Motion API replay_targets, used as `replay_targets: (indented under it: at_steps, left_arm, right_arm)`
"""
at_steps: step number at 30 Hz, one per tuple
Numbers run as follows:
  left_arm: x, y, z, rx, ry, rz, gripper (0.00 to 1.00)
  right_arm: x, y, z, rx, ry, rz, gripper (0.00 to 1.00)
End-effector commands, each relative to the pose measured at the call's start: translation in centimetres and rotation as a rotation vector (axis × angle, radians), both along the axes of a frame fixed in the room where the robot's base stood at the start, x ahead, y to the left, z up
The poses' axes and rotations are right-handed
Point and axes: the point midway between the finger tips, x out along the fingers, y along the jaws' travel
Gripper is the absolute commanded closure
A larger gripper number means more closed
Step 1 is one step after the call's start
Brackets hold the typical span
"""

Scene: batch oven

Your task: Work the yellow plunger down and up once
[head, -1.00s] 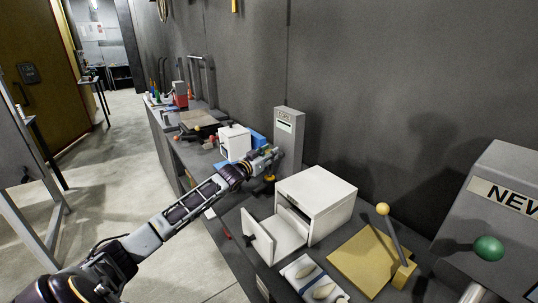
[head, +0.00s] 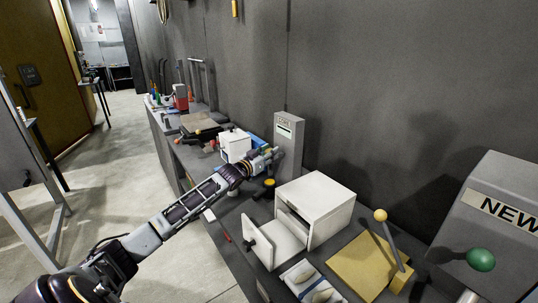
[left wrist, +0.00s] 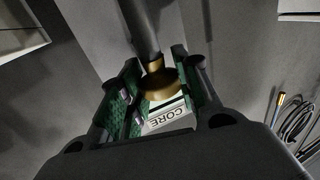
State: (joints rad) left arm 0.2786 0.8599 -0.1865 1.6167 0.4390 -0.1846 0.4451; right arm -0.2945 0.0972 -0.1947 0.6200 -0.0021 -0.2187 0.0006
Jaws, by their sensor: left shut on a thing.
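The yellow plunger (left wrist: 157,84) shows in the left wrist view as a brass-yellow knob on a dark grey rod. The knob sits between the two green-padded fingers of my left gripper, which is shut on it. In the head view my left gripper (head: 268,158) is in front of the grey post labelled CORE (head: 290,145); its fingers hide most of the knob there. A yellow round piece on a dark base (head: 269,183) shows just below the gripper. The CORE label (left wrist: 167,115) appears upside down behind the knob in the left wrist view. My right gripper is not in view.
A white box oven (head: 325,200) with its front open stands to the right of the gripper. A tan block with a yellow-balled lever (head: 389,238) and a grey NEW machine (head: 500,215) stand further right. A small white box (head: 234,146) is close behind the gripper.

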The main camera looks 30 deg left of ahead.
Motion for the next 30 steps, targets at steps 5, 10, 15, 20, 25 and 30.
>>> replay_targets:
  at_steps: [5,10,15,20,25,30]
  left_arm:
    - [0.0,0.1,0.9,0.001,-0.005,0.0,1.0]
    - [0.0,0.1,1.1,0.0,-0.008,0.001,1.0]
    - [0.0,0.1,1.2,0.0,-0.01,0.0,0.65]
    - [0.0,0.1,1.0,0.0,-0.008,0.0,0.45]
    - [0.0,0.0,0.8,0.0,-0.005,0.0,0.45]
    - [0.0,0.0,0.7,0.0,-0.003,0.0,0.45]
  right_arm:
    - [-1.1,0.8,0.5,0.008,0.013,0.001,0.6]
    - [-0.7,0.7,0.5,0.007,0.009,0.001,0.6]
    - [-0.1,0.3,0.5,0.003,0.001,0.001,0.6]
    - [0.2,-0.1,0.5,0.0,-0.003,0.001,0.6]
    - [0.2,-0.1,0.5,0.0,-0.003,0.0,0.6]
    - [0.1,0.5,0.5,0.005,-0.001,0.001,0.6]
